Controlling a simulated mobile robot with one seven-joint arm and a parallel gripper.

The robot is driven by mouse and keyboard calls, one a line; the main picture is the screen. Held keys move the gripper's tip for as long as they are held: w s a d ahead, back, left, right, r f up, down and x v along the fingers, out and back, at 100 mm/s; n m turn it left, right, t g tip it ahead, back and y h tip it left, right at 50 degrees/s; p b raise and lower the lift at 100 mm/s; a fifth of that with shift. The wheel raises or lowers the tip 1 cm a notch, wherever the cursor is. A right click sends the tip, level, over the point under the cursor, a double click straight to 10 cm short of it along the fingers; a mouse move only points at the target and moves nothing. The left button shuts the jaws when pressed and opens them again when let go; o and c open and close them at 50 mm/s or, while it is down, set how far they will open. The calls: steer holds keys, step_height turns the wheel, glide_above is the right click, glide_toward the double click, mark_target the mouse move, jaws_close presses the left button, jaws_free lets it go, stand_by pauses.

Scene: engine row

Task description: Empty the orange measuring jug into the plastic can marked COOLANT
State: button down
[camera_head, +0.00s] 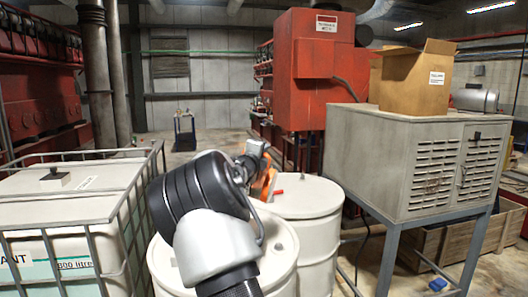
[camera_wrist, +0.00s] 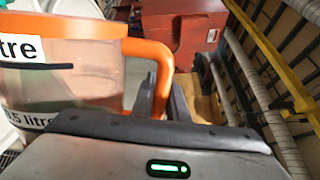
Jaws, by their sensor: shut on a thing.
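The orange measuring jug (camera_wrist: 75,80) fills the left of the wrist view, with an orange rim and handle, a clear wall and black litre marks. In the head view a bit of its orange (camera_head: 264,184) shows behind my arm, over the white drums. My gripper (camera_wrist: 163,92) is shut on the jug's handle; it also shows in the head view (camera_head: 257,158). I cannot tell how much liquid is in the jug. I cannot make out the plastic can marked COOLANT in either view.
Two white drums (camera_head: 318,199) stand in front of me. A caged white tank (camera_head: 75,205), its label ending in "ANT" and marked 800 litre, is at left. A grey cabinet (camera_head: 385,165) on legs at right bears a cardboard box (camera_head: 410,82). Open floor lies further back.

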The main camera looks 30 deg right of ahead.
steer(key=shift+w+a+f+n, duration=0.15)
steer(key=shift+w+a+n, duration=0.9)
steer(key=shift+w+n, duration=0.05)
stand_by(2.1)
steer(key=shift+w+a+r+n, duration=0.3)
steer(key=shift+w+a+n, duration=0.4)
steer(key=shift+w+a+r+n, duration=0.3)
steer(key=shift+w+a+n, duration=0.35)
steer(key=shift+w+n, duration=0.05)
stand_by(3.3)
